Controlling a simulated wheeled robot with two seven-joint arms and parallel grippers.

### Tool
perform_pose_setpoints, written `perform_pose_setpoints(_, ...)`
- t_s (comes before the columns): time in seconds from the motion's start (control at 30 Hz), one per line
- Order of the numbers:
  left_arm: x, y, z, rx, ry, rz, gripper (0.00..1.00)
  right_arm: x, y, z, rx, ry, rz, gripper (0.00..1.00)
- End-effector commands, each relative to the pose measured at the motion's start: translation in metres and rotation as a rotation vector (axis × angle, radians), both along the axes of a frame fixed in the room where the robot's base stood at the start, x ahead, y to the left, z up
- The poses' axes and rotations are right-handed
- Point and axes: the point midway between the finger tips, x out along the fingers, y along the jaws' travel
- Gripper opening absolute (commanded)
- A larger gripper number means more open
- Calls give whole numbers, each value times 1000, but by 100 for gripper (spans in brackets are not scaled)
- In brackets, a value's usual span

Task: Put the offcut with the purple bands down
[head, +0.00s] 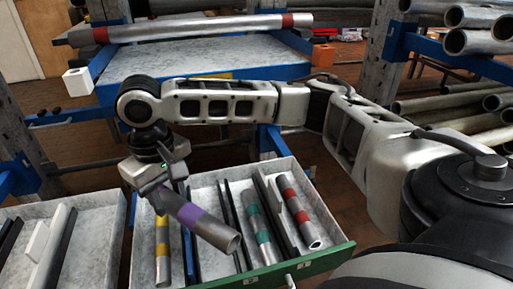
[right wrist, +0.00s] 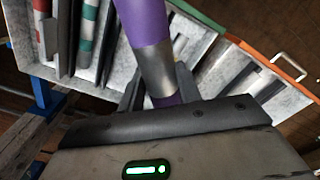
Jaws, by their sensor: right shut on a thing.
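The offcut with the purple bands (head: 192,217) is a grey metal tube. My right gripper (head: 165,186) is shut on it and holds it tilted, its free end toward the front right, over the left part of a green-fronted drawer (head: 285,270). In the right wrist view the purple-banded offcut (right wrist: 153,62) passes between the fingers (right wrist: 158,88). The drawer has dark dividers and holds a yellow-banded offcut (head: 162,243), a teal-banded offcut (head: 258,232) and a red-banded offcut (head: 297,208). The held tube hides part of the drawer floor. My left gripper is not in view.
A second drawer (head: 108,243) at left holds white and black strips; its orange front (right wrist: 262,57) shows in the right wrist view. A long red-banded tube (head: 200,27) lies behind, above a grey shelf (head: 200,57) with blue edges. Pipes (head: 450,102) are stacked at right.

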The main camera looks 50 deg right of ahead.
Motion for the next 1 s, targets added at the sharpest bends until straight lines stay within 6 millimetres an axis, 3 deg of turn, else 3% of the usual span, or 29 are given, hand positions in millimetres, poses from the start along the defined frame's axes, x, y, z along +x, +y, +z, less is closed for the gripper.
perform_pose_setpoints(0.23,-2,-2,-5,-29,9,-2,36,23,-16,-34,2,3,542,7)
perform_pose_setpoints(0.6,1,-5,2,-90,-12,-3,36,50,-57,-97,2,1,1495,7)
perform_pose_setpoints(0.8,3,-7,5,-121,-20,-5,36,57,-83,-133,3,2,1983,7)
perform_pose_setpoints(1.0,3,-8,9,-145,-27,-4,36,58,-102,-156,-1,-1,2322,7)
